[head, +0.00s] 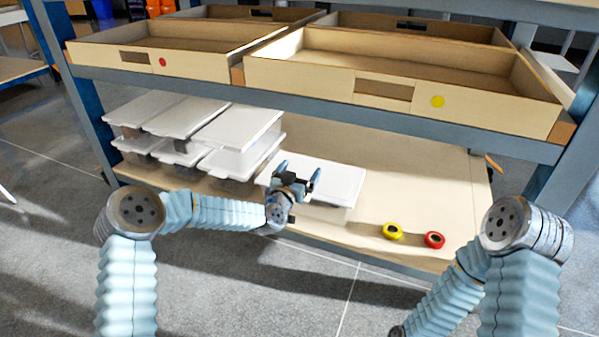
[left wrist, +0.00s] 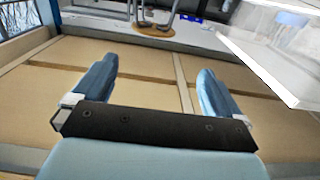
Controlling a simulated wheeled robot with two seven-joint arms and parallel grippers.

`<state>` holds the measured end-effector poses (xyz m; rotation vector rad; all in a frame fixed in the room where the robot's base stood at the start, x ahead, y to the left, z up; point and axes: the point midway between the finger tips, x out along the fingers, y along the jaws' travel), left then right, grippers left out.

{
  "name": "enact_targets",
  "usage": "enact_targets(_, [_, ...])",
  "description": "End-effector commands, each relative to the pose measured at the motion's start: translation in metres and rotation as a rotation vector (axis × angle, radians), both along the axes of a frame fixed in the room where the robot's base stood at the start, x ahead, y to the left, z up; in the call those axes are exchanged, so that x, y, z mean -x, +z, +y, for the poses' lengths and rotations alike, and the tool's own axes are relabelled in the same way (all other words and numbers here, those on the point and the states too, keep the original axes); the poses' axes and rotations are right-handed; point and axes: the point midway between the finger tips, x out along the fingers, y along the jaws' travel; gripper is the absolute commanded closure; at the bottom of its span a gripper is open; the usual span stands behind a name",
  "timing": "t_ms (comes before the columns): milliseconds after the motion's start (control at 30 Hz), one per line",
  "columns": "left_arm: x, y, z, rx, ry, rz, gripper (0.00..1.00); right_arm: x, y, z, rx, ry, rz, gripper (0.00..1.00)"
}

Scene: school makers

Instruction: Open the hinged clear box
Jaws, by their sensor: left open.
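A clear box with a whitish lid (head: 338,181) stands alone on the lower shelf, right of the stacked boxes. Its lid lies flat and looks shut. My left gripper (head: 299,171) is at the front left of this box, overlapping its front edge in the head view. Its fingers are spread with nothing between them; I cannot tell whether it touches the box. In the left wrist view, the open fingers (left wrist: 153,85) show bare, and a clear box (left wrist: 275,58) with a pale edge is at upper right. My right arm comes in at the right, but its gripper is out of view.
Several similar boxes (head: 235,127) are stacked at the left of the lower shelf (head: 420,205). A yellow roll (head: 392,231) and a red roll (head: 434,240) lie at its front right. Wooden trays (head: 455,107) and a grey-blue beam (head: 330,108) overhang the shelf.

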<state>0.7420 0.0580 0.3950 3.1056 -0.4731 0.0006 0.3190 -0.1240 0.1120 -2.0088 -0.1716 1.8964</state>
Motion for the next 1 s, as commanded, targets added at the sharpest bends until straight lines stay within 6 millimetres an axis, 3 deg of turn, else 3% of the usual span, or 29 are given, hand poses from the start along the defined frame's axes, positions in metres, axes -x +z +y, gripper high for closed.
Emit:
enact_targets(233, [0.019, 0.001, 0.006, -0.003, -0.001, 0.001, 0.00, 0.000, 0.004, 0.000, 0.000, 0.000, 0.001, 0.57])
enact_targets(500, [0.082, 0.001, 0.026, -0.002, -0.001, 0.003, 0.00, 0.000, 0.012, 0.000, 0.000, 0.002, 0.002, 0.57])
enact_targets(700, [0.118, 0.000, 0.037, -0.001, 0.000, 0.001, 0.00, 0.001, 0.015, 0.000, -0.001, 0.002, 0.003, 0.57])
enact_targets(1000, [0.132, 0.000, 0.041, 0.000, 0.000, 0.000, 0.00, 0.001, 0.015, 0.000, -0.001, 0.002, 0.003, 0.57])
